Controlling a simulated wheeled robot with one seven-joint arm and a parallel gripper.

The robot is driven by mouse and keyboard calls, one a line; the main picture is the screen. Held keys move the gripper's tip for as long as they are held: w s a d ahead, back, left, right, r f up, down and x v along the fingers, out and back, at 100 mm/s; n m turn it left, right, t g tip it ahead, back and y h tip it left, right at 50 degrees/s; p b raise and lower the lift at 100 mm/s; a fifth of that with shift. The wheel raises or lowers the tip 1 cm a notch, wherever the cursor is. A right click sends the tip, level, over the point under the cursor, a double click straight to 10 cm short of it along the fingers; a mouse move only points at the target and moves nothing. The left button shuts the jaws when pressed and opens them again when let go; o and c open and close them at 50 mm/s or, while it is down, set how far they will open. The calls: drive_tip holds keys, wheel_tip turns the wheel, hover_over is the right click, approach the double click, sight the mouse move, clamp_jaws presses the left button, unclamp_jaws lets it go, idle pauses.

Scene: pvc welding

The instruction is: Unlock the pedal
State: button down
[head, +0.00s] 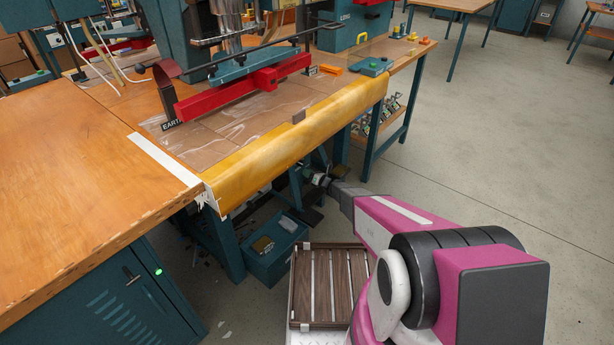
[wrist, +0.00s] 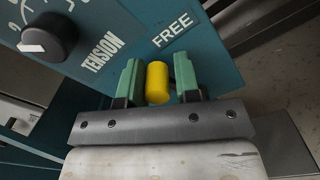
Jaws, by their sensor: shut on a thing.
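A yellow cylindrical knob (wrist: 157,82) stands between the two green fingers of my gripper (wrist: 160,84) in the wrist view. My gripper is shut on this knob. Behind it is a teal panel (wrist: 208,60) with the words TENSION and FREE; the knob is just below the word FREE. In the head view my gripper (head: 318,180) reaches under the front edge of the workbench, and the yellow knob is hidden there. A dark foot plate (head: 306,214), perhaps the pedal, shows low under the bench.
A black dial (wrist: 50,38) with a white mark is at the panel's upper left. The wooden workbench (head: 240,128) has a yellow front roll (head: 300,140) above my arm. A teal bin (head: 273,255) and a slatted wooden platform (head: 328,285) are on the floor. Open floor lies right.

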drive_tip(key=shift+d+f+m, duration=0.1)
drive_tip(key=shift+m, duration=0.3)
drive_tip(key=c, duration=1)
unclamp_jaws()
drive_tip(key=shift+o, duration=0.2)
drive_tip(key=v, duration=1)
drive_tip(key=shift+s+d, duration=0.25)
drive_tip(key=shift+d, duration=0.1)
